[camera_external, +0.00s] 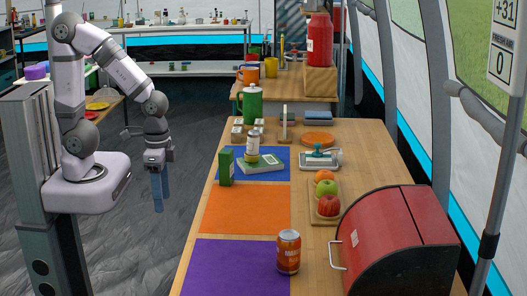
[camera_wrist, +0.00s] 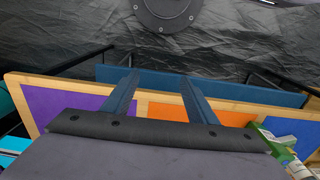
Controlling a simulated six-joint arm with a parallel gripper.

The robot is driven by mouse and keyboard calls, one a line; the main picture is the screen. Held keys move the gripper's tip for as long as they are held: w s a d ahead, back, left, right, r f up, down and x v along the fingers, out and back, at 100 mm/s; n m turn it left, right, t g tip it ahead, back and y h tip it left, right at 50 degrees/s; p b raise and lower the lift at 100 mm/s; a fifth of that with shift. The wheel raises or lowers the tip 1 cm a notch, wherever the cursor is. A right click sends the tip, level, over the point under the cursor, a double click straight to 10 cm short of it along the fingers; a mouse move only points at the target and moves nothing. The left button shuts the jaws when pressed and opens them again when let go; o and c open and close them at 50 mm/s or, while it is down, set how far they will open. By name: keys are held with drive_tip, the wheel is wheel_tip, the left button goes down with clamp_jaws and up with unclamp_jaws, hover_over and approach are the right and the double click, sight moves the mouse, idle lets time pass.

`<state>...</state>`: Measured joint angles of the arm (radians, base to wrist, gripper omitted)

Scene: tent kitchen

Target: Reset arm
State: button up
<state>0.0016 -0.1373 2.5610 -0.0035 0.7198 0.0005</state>
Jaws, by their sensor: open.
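My gripper (camera_external: 159,190) hangs pointing down, left of the wooden table and apart from it, over the dark floor. In the wrist view its two blue fingers (camera_wrist: 161,98) are spread apart with nothing between them. My arm is bent, with its base at the left of the external view.
The table (camera_external: 375,160) carries purple (camera_external: 232,268), orange (camera_external: 245,208) and blue mats. An orange can (camera_external: 288,252), green box (camera_external: 226,167), stacked can (camera_external: 253,146), fruit tray (camera_external: 338,203), green pot (camera_external: 252,103) and red bread bin (camera_external: 385,240) stand on it. Floor beside it is clear.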

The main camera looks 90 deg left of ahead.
wheel_tip(320, 180, up, 11)
drive_tip(key=p, duration=0.8)
drive_tip(key=shift+p, duration=0.4)
